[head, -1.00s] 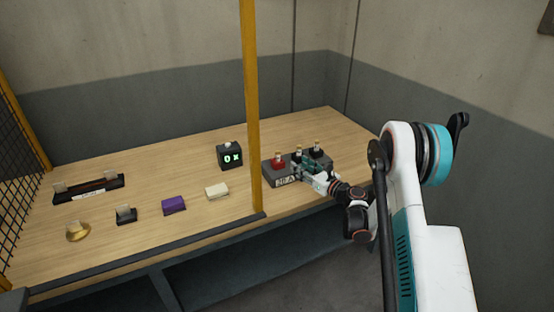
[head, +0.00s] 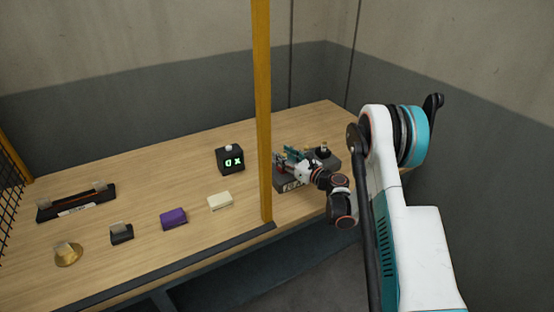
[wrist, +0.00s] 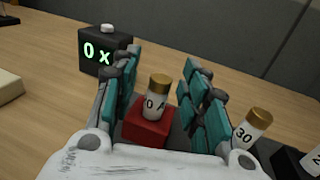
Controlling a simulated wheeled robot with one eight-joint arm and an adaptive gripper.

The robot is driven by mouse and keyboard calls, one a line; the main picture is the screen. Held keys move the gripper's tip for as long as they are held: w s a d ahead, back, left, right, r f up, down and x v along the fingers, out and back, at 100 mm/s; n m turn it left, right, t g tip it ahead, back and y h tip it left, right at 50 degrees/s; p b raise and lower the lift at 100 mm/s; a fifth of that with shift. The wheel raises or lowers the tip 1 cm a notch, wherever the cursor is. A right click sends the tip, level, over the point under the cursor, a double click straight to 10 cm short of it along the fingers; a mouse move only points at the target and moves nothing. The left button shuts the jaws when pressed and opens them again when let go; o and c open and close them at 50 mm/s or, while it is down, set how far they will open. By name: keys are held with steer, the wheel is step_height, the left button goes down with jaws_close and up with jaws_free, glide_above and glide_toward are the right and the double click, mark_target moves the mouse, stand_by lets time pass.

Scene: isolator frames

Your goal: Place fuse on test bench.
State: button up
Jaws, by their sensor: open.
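A fuse with a brass cap and white labelled body (wrist: 156,100) stands upright in a red block (wrist: 148,127). My gripper (wrist: 163,72) is open, with a teal finger on each side of this fuse; contact cannot be told. A second fuse (wrist: 250,130), marked 30, stands to the right. The fuses stand on a grey rack (head: 290,185) at the right of the wooden bench (head: 150,160). In the head view my gripper (head: 286,156) hides most of the red block's fuse. A black holder with two upright clips (head: 75,203) lies far left on the bench.
A yellow post (head: 262,110) stands in front of the bench, just left of the rack. A black box with a green display (head: 230,160), a cream block (head: 220,200), a purple block (head: 173,218), a black clip (head: 121,233) and a brass-based piece (head: 68,254) sit along the bench.

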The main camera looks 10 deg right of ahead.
steer(key=shift+w, duration=0.1)
steer(key=shift+r, duration=0.1)
steer(key=shift+c, duration=0.6)
jaws_close()
